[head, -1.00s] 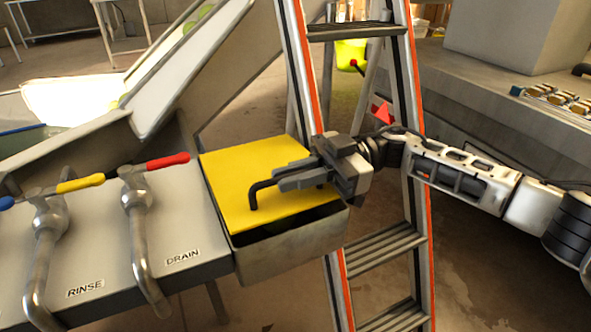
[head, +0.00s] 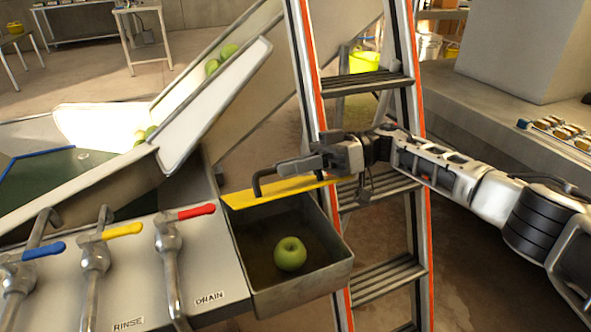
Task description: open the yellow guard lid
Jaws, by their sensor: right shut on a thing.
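The yellow guard lid (head: 285,191) is tilted up at the back of the metal box (head: 300,290) and shows nearly edge-on. A black bent handle (head: 257,182) stands on the lid. My right gripper (head: 290,168) is shut on the handle, at the lid's upper side. The box below is open at the top, and a green apple (head: 290,254) lies inside it. My left gripper is not in view.
A blue lever (head: 43,249), a yellow lever (head: 122,230) and a red lever (head: 196,211) stand on the panel left of the box. An orange-railed ladder (head: 418,150) stands close behind my right arm. Green apples (head: 213,66) lie on the sloping chute.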

